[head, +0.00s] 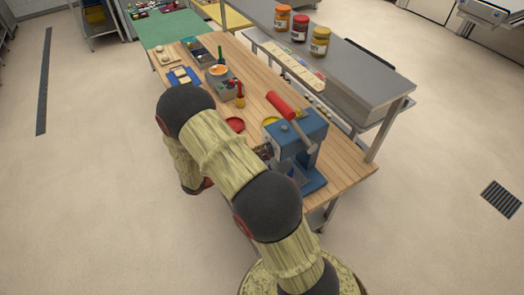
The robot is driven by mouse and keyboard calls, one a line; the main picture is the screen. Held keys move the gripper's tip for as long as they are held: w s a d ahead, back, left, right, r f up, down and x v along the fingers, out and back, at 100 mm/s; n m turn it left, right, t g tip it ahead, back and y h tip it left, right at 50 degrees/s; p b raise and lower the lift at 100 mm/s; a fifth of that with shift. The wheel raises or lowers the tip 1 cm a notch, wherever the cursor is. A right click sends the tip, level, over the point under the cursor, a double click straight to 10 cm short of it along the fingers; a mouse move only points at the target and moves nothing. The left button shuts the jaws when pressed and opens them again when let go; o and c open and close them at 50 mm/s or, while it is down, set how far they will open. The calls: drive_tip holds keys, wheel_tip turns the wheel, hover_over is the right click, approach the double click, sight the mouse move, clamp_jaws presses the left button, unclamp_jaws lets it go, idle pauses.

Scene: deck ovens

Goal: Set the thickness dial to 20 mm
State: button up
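A blue machine (302,127) with a long red-handled lever (281,104) stands on the near right end of the wooden table. A small grey round part (284,127) shows on its top, but I cannot tell whether it is the thickness dial. No scale or 20 mm mark can be read. My arm crosses in front of the machine's lower left side and hides part of it. The arm bends down left of the table. My gripper does not show, so its fingers and anything in them are hidden.
The wooden table (345,160) also holds a red dish (235,125), a yellow dish (270,121), a grey unit with an orange-filled bowl (218,70) and a blue board (185,76). A steel shelf (345,62) with several jars runs along its right.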

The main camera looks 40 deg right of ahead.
drive_tip(key=c, duration=0.9)
drive_tip(key=shift+n+p, duration=0.3)
drive_tip(key=shift+p, duration=0.05)
drive_tip(key=shift+r+n+p, duration=0.1)
drive_tip(key=shift+n+p, duration=4.4)
drive_tip(key=shift+n, duration=1.2)
drive_tip(key=o, duration=1)
drive_tip(key=shift+o, duration=0.7)
